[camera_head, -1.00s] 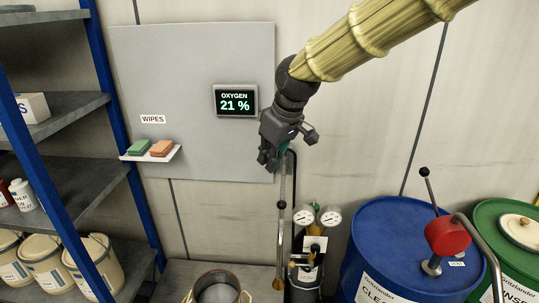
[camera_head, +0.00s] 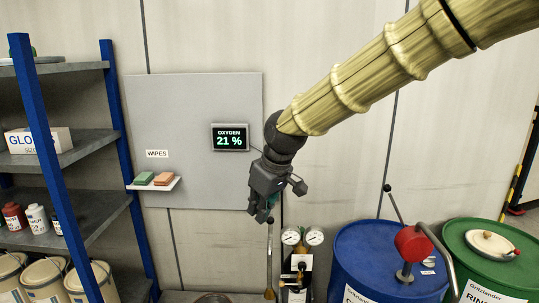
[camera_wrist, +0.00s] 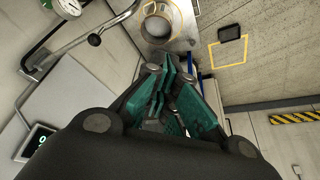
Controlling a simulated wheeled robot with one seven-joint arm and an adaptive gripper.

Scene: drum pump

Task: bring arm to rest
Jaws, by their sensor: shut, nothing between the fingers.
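My gripper (camera_head: 265,214) is in the middle of the head view, pointing down in front of the grey wall panel (camera_head: 190,105). Its dark fingers are shut with nothing between them. In the wrist view its teal finger pads (camera_wrist: 165,108) are close together. My arm, in a yellowish sleeve, reaches in from the upper right. A thin upright rod (camera_head: 269,255) with a dark ball on top shows just below the fingertips. I cannot tell from the picture how far apart they are in depth.
A blue drum (camera_head: 385,265) with a red pump and a green drum (camera_head: 490,255) stand at right. Two gauges (camera_head: 302,237) are below the gripper. A shelf rack (camera_head: 60,150) with tins and bottles is at left. A small ledge (camera_head: 153,183) holds green and orange wipes.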

